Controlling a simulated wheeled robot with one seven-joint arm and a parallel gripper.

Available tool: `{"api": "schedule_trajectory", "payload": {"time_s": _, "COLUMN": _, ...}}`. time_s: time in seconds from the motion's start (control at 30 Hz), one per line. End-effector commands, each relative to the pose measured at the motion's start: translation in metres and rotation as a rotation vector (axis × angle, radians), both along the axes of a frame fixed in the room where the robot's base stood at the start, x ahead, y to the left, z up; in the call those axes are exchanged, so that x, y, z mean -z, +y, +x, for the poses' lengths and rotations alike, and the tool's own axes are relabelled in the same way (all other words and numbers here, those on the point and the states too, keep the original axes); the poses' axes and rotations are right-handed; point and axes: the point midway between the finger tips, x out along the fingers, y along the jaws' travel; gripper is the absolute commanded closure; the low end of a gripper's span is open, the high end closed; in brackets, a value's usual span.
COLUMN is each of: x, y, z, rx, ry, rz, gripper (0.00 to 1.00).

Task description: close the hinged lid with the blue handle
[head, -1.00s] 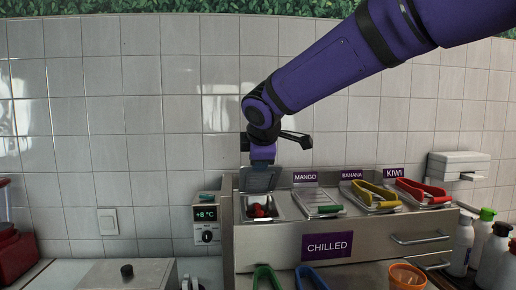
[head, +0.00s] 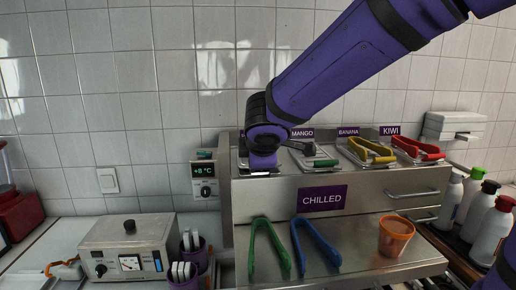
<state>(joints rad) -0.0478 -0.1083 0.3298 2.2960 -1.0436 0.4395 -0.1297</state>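The leftmost compartment of the chilled steel unit (head: 250,202) is almost wholly covered by my gripper and wrist. Its hinged lid and any blue handle are hidden behind them, so I cannot tell the lid's angle. A thin pale edge shows just under my gripper (head: 263,162), at the compartment's front. No red fruit shows there now. My gripper points down at the front of that compartment, low against it. Its fingers are not clear, and I cannot see whether it touches the lid.
The mango lid (head: 312,154) is down, with a green handle. Green tongs (head: 254,246), blue tongs (head: 298,238) and an orange cup (head: 394,238) stand on the lower shelf. Bottles (head: 492,232) crowd the right.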

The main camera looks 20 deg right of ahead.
Motion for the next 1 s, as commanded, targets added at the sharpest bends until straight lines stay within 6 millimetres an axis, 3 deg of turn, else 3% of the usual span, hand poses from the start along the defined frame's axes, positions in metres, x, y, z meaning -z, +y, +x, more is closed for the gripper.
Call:
{"api": "schedule_trajectory", "payload": {"time_s": 0.57, "x": 0.0063, "y": 0.0, "z": -0.0011, "rx": 0.001, "ry": 0.001, "rz": 0.0, "gripper": 1.0}}
{"api": "schedule_trajectory", "payload": {"time_s": 0.6, "x": 0.0063, "y": 0.0, "z": -0.0011, "rx": 0.001, "ry": 0.001, "rz": 0.0, "gripper": 0.79}}
{"api": "schedule_trajectory", "payload": {"time_s": 0.77, "x": 0.0061, "y": 0.0, "z": -0.0011, "rx": 0.001, "ry": 0.001, "rz": 0.0, "gripper": 0.44}}
{"api": "schedule_trajectory", "payload": {"time_s": 1.0, "x": 0.006, "y": 0.0001, "z": -0.0012, "rx": 0.001, "ry": 0.001, "rz": 0.0, "gripper": 0.44}}
